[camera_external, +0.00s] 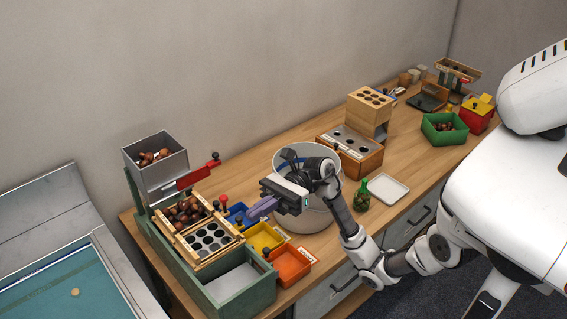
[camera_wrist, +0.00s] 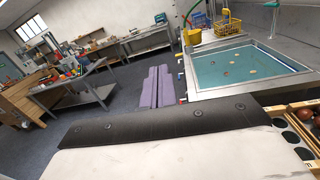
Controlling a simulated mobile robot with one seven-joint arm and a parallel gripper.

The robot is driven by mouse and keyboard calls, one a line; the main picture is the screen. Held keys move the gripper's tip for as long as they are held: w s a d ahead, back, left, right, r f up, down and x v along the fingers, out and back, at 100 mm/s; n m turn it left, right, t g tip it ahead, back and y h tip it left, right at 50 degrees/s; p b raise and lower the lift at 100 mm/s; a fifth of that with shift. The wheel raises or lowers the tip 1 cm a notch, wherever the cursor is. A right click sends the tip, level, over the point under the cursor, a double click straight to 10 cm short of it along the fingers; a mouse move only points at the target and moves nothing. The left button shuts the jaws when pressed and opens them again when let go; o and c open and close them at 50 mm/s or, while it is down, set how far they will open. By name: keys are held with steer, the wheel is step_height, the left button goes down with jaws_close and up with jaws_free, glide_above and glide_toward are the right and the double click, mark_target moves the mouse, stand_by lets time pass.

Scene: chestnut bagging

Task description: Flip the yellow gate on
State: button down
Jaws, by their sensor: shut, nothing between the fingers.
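A yellow tray-like piece (camera_external: 264,236) sits at the front of the green sorting machine (camera_external: 262,300), between a blue one (camera_external: 237,212) and an orange one (camera_external: 290,265). I cannot tell which part of it is the gate or how it is set. Black knobs (camera_external: 266,251) stand along this side. My gripper (camera_external: 251,213) has purple fingers and is above the blue and yellow pieces, close to the knobs. In the wrist view its fingers (camera_wrist: 158,72) lie side by side, shut and empty. The wrist view does not show the yellow piece.
A grey hopper (camera_external: 156,165) with chestnuts and a red lever (camera_external: 194,177) top the machine. A white bucket (camera_external: 322,213) stands behind my wrist. A green bottle (camera_external: 362,195) and a white tray (camera_external: 389,188) are to its right. A teal-bottomed basin (camera_external: 65,285) is at left.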

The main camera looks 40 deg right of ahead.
steer(key=w+d+f+m+t+h, duration=0.4)
steer(key=w+d+f+t+h, duration=0.15)
steer(key=w+d+f, duration=0.4)
steer(key=m+t+h, duration=0.2)
steer(key=h, duration=0.1)
glide_toward(242, 225)
steer(key=shift+g, duration=0.25)
steer(key=p+x, duration=0.1)
steer(key=x, duration=0.2)
steer(key=p+x, duration=0.2)
steer(key=x, duration=0.1)
steer(key=shift+w+d, duration=0.1)
steer(key=shift+w, duration=0.1)
